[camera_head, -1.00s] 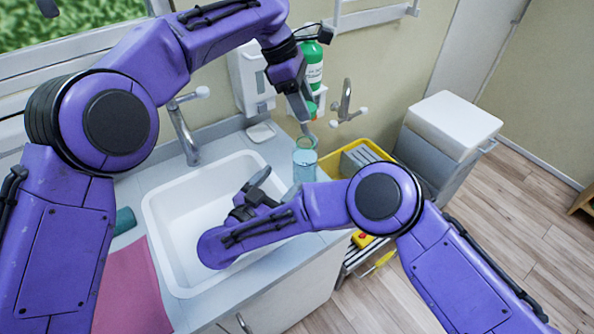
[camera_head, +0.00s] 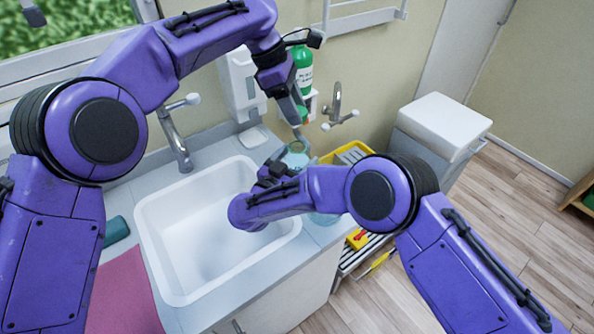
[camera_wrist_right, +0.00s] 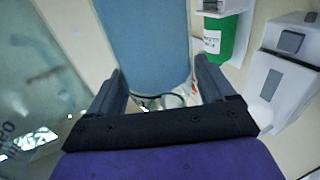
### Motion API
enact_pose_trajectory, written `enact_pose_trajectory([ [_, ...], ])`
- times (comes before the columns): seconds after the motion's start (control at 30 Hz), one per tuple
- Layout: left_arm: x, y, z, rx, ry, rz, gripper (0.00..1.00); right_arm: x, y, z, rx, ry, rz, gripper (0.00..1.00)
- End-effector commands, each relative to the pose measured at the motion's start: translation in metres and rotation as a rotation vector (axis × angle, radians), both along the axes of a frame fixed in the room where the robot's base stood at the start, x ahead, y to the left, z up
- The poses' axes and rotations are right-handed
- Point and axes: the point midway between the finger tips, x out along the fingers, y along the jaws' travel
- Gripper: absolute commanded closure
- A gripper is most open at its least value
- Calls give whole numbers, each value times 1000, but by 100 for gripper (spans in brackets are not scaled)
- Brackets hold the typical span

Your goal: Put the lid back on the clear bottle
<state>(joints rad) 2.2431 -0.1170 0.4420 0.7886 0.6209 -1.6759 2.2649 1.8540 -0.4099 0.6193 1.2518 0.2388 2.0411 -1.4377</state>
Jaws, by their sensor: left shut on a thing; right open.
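The clear bottle (camera_head: 296,158) is pale blue and see-through. In the right wrist view a blue body that looks like the bottle (camera_wrist_right: 145,45) fills the space between the fingers. My right gripper (camera_wrist_right: 163,92) is open, one finger on each side of it; I cannot tell whether they touch. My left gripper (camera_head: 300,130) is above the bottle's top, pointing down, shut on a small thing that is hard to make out. The lid is not clearly visible.
The white sink (camera_head: 150,225) lies left of the bottle. A green bottle (camera_head: 303,68) hangs in a wall holder behind my left gripper, beside a white dispenser (camera_head: 240,85). A yellow-rimmed cart (camera_head: 368,150) stands right of the counter. A wall tap (camera_head: 337,105) is close by.

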Motion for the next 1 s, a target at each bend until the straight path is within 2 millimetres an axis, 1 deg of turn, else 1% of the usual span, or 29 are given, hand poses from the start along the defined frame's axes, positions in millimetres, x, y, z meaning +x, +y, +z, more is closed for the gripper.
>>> enact_pose_trajectory([
  [0.13,0,0,0,0,0,0,79,8,-5,0,-1,1,1,18],
  [0.4,0,0,0,0,0,0,79,9,-5,0,0,0,1,18],
  [0.43,0,0,0,0,0,0,79,9,-5,0,0,0,1,24],
  [0.47,0,0,0,0,0,0,79,9,-5,0,0,0,1,34],
  [0.5,0,0,0,0,0,0,79,9,-5,0,0,0,1,47],
  [0.57,0,0,0,0,0,0,79,9,-5,0,-1,1,1,66],
  [0.6,0,0,0,0,0,0,79,9,-5,0,-1,1,1,79],
  [0.63,0,0,0,0,0,0,79,9,-5,0,-1,1,1,81],
  [0.7,0,0,-4,0,2,-1,79,9,-5,0,-1,1,1,81],
  [1.0,0,0,-46,-2,4,0,79,8,-5,0,0,1,1,81],
])
